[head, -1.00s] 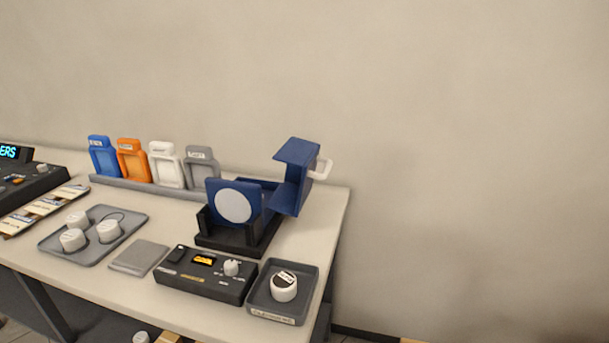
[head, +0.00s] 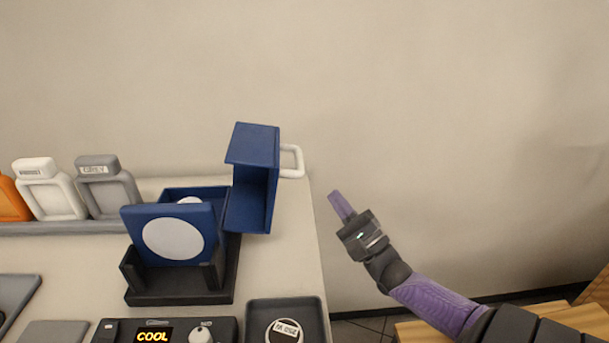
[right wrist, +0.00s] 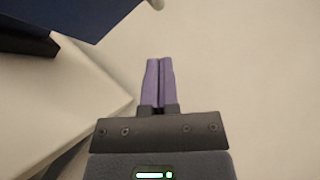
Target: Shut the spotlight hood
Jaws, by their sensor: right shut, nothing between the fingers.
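The spotlight is a blue box with a round white lens (head: 173,239) on its front plate, standing in a black cradle (head: 180,290). Its blue hood (head: 254,165) stands swung open at the right side, raised above the body. A white handle (head: 291,162) sticks out from the hood's right side. My right gripper (head: 338,203) is shut and empty, to the right of and below the handle, past the table's right edge, apart from the hood. In the right wrist view its purple fingers (right wrist: 159,85) are together, with a blue part of the spotlight at top left. My left gripper is not in view.
A grey tray (head: 252,310) with a white knob-like lamp piece and a black control box (head: 222,328) reading COOL sit in front. Grey (head: 105,185), white (head: 48,190) and orange frames stand at the left. The wall side at right is open.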

